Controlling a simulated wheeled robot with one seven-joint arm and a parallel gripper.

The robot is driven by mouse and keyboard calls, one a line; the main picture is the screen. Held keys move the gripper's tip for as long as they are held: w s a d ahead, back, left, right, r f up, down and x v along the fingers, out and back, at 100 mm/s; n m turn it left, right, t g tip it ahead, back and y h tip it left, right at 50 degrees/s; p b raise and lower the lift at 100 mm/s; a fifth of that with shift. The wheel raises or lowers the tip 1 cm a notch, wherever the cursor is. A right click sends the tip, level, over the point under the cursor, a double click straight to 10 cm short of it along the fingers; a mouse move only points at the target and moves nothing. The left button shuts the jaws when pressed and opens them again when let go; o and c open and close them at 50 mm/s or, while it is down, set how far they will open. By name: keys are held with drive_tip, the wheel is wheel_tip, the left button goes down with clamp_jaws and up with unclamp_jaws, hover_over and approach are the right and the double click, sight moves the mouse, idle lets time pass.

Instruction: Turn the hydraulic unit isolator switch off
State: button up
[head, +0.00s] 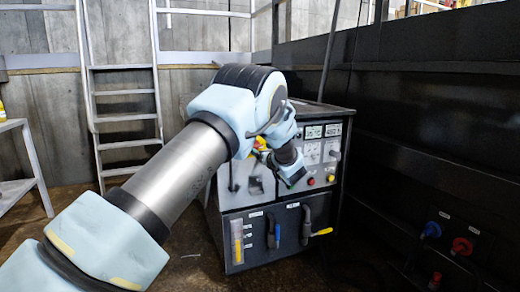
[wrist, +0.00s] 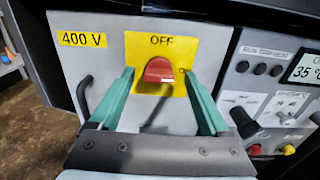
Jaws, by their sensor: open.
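The isolator switch is a red handle (wrist: 159,70) on a yellow plate (wrist: 140,48) in the wrist view. The plate has OFF printed at its top and a partly hidden mark at its right edge. A dark shape, perhaps a shadow, runs down below the handle. My gripper (wrist: 159,76) is open, its green fingers on the left and right of the red handle with space on both sides. I cannot tell whether they touch it or exactly which way the handle is set. In the head view, my arm covers part of the hydraulic unit (head: 275,255).
A yellow 400 V label (wrist: 82,40) and a black curved handle (wrist: 84,97) are left of the switch. A black knob (wrist: 243,122), buttons and a display (wrist: 305,68) are on the right. A ladder (head: 125,92) stands behind; a dark wall is at right.

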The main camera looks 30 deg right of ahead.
drive_tip(key=shift+w, duration=0.4)
drive_tip(key=shift+c, duration=0.2)
clamp_jaws()
